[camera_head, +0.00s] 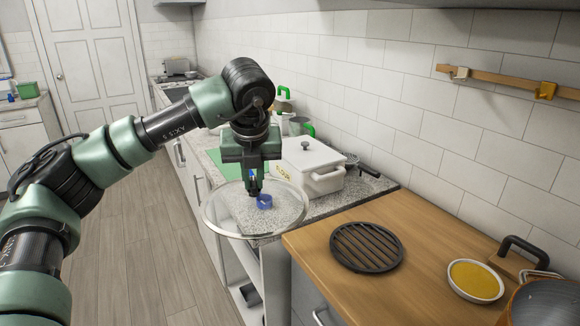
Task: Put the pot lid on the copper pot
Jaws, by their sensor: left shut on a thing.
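The pot lid (225,213) is a round clear glass disc with a pale rim and a blue knob (264,201). My left gripper (257,193) is shut on the lid's knob and holds the lid roughly level in front of the counter edge. A copper-coloured pot (541,302) stands at the bottom right corner, cut off by the frame edge. It is far to the right of the lid, and only part of its rim and dark inside shows. My right gripper does not show.
A black round trivet (367,246) lies on the wooden counter (405,295). A bowl of yellow food (475,281) and a black-handled item (524,252) are near the copper pot.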

